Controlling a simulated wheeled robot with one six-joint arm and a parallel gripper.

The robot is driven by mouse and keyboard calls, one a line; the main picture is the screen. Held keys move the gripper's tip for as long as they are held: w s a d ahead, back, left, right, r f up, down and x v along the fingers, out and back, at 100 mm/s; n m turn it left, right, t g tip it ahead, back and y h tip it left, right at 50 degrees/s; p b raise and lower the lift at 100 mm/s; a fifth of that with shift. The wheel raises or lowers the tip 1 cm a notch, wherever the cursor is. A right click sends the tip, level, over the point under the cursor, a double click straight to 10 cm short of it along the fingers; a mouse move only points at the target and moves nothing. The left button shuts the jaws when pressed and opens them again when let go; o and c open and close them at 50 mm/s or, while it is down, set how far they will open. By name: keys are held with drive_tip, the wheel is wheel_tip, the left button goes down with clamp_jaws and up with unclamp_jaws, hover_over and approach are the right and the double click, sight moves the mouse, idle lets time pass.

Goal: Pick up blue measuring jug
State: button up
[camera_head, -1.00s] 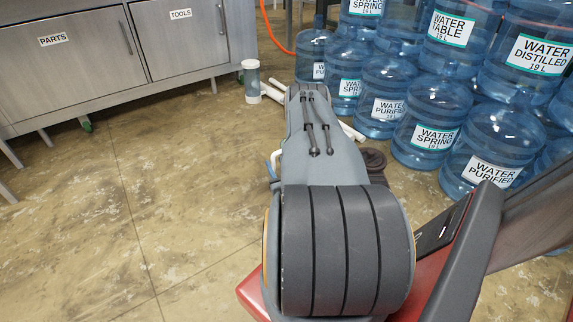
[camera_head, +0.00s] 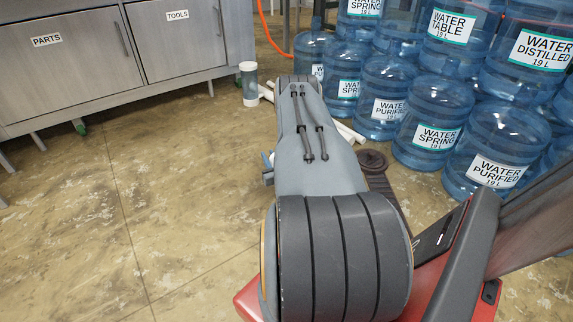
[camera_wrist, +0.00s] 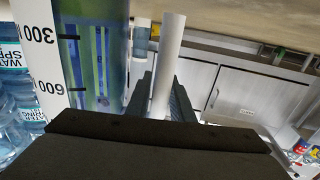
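A clear jug-like vessel with a blue-green tint (camera_wrist: 100,60) fills the left of the wrist view, very close. A white strip on it carries black marks 300 and 600. It is cut off by the top edge and by my dark gripper body below. My gripper (camera_wrist: 160,95) shows two dark fingers set apart, to the right of this vessel. Whether the finger touches the vessel cannot be told.
Large water bottles (camera_head: 427,130) are stacked at the right. Metal cabinets (camera_head: 75,65) stand at the back left. A small capped cylinder (camera_head: 249,85) stands on the floor near white pipes (camera_head: 350,134). The floor (camera_head: 160,200) at left is clear.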

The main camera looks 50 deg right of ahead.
clamp_jaws()
drive_tip(key=shift+r, duration=0.1)
wheel_tip(320, 180, up, 10)
drive_tip(key=p, duration=0.5)
